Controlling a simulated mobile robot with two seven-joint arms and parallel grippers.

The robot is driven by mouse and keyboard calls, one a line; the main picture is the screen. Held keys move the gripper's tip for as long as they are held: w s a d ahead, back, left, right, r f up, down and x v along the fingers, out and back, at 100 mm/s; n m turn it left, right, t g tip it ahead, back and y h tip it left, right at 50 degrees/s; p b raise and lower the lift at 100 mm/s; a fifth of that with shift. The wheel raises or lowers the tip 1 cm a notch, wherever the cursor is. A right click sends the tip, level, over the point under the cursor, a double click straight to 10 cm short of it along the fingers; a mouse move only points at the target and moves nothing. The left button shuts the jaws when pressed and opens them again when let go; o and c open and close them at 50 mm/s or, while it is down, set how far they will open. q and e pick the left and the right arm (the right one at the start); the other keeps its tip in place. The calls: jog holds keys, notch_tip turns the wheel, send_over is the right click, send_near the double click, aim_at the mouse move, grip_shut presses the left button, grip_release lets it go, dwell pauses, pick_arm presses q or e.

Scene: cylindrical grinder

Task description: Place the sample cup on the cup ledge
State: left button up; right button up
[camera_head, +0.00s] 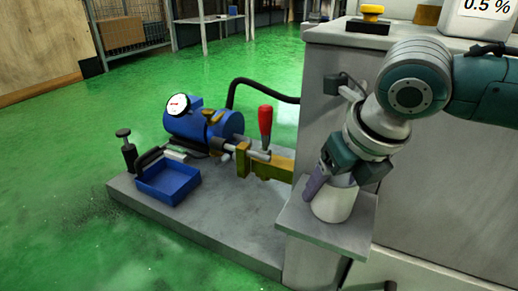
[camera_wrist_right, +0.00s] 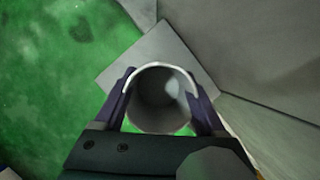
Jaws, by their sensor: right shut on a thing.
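The sample cup (camera_head: 336,203) is a light grey, open-topped cup. It stands upright at the grey cup ledge (camera_head: 352,234), which juts from the front of the grey machine body. In the head view its base appears to meet the ledge top, but I cannot tell for sure that it touches. My right gripper (camera_head: 337,184) reaches down from above and is shut on the cup, one finger on each side. The right wrist view shows the cup's rim and hollow inside (camera_wrist_right: 162,98) between the fingers, with the ledge (camera_wrist_right: 117,72) behind. My left gripper is not in view.
Left of the ledge, a low grey base plate (camera_head: 235,222) carries a blue motor unit (camera_head: 200,124) with a dial, a red-handled lever (camera_head: 265,122) and a blue tray (camera_head: 168,183). A yellow knob (camera_head: 372,10) and a labelled container (camera_head: 478,18) stand atop the machine.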

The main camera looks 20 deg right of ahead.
jog(key=shift+r, duration=0.1)
jog(key=o, duration=1.3)
